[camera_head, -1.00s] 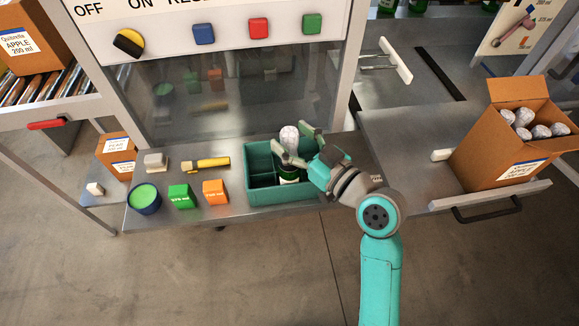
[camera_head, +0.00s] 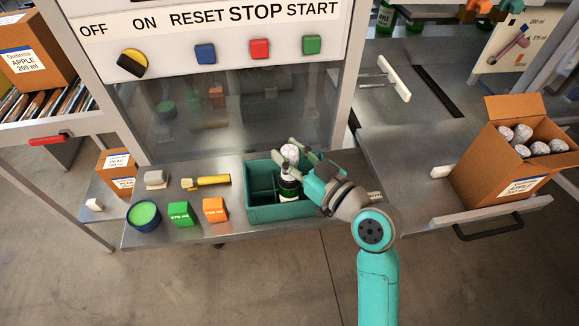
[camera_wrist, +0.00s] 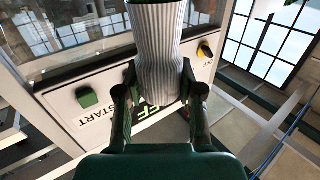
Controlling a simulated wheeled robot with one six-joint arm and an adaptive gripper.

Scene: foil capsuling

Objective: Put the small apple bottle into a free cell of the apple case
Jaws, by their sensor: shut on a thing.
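The small bottle (camera_head: 289,184) is dark green with a pale label and a silvery white foil top. It is upright at the right part of the teal divided crate (camera_head: 262,213), whose front wall hides its foot; I cannot tell if it touches the crate floor. My gripper (camera_head: 291,160) is shut on the bottle's foil neck. In the wrist view the ribbed foil (camera_wrist: 157,50) stands between the two fingers (camera_wrist: 157,97). The apple case (camera_head: 489,165) is an open cardboard box at the right, with several foil-topped bottles inside; its free cells cannot be made out.
An orange block (camera_head: 214,210), a green block (camera_head: 180,213), a round green-topped tub (camera_head: 144,215) and a yellow-handled tool (camera_head: 207,182) lie left of the crate. The button panel (camera_head: 225,40) stands behind. A bare metal surface (camera_head: 400,160) lies between crate and case.

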